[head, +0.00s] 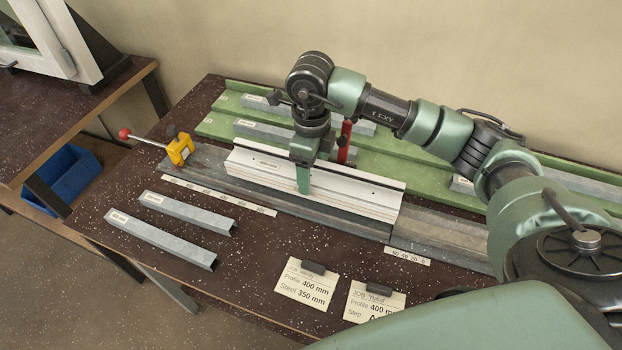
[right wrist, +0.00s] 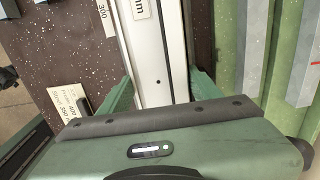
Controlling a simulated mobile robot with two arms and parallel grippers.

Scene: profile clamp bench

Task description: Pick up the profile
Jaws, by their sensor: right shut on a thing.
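A long white profile (head: 350,200) with a label lies along the grey bed (head: 215,173) of the clamp bench. My right gripper (head: 311,176) comes down over its middle from above, with one green finger on the near face. In the right wrist view the profile (right wrist: 163,60) runs between the two green fingers, and the right gripper (right wrist: 161,90) is shut on it. The far finger is mostly hidden in the head view. I cannot tell whether the profile is lifted off the bed. My left gripper is not in view.
A yellow clamp (head: 180,150) with a red-knobbed lever stands at the bed's left end. A red handle (head: 344,141) rises behind the profile. Grey profiles lie at front left (head: 160,240) and on the green rack (head: 385,160) behind. Two job cards (head: 307,285) lie in front.

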